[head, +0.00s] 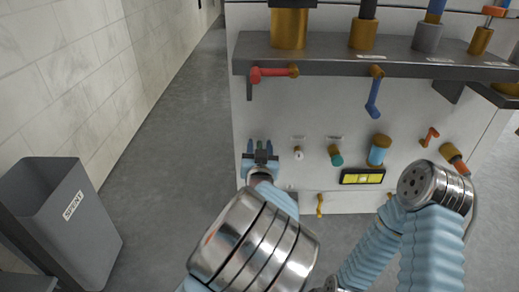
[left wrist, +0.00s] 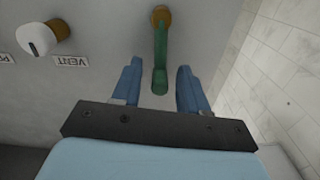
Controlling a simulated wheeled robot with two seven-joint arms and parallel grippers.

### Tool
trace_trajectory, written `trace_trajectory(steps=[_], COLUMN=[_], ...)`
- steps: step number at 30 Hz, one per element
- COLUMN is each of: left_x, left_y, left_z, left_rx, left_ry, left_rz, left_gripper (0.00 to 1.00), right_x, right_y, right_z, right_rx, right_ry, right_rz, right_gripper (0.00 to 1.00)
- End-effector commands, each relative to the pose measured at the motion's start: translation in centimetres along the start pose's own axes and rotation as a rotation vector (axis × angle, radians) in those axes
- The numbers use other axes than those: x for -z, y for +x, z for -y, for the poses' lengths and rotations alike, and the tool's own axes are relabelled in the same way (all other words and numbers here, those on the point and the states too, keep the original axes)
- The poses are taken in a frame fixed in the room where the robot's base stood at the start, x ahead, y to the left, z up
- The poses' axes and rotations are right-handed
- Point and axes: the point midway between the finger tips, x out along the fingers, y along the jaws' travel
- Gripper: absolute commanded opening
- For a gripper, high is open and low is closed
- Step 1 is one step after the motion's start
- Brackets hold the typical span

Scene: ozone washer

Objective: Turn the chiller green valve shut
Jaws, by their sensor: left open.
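The chiller green valve shows in the left wrist view as a green lever handle (left wrist: 160,62) on a brass stem (left wrist: 161,15) at the white panel. My left gripper (left wrist: 159,82) is open, with one blue finger on each side of the lever and a visible gap on both sides. In the head view my left gripper (head: 261,152) is at the lower left of the panel, and the valve is mostly hidden behind it. My right arm (head: 432,225) comes in at the lower right; its gripper is not visible.
A white knob (head: 299,154) and a teal knob (head: 335,155) sit right of my left gripper. Above are a red-handled valve (head: 272,73) and a dark shelf (head: 330,62). A grey bin (head: 75,215) stands at the left. The floor between is clear.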

Motion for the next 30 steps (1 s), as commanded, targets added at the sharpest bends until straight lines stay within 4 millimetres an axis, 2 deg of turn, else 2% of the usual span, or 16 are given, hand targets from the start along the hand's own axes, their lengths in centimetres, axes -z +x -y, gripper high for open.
trace_trajectory(steps=[8,11,17,30], left_x=[0.00,0.00,0.00,0.01], left_y=[0.24,0.23,0.21,0.22], left_z=[0.02,0.02,0.02,-0.38], left_rx=[0.000,0.000,0.000,0.001], left_ry=[0.000,0.000,0.000,0.076], left_rz=[0.000,0.000,0.000,0.000], left_gripper=[0.43,0.31,0.01,0.00], right_x=[0.01,0.01,0.01,-0.01], right_y=[0.01,0.01,0.01,-0.46], right_z=[0.00,0.00,0.00,0.18], right_rx=[0.000,0.000,0.000,0.000], right_ry=[0.000,0.000,0.000,0.000], right_rz=[0.000,0.000,0.000,0.001], right_gripper=[0.43,0.43,0.43,0.43])
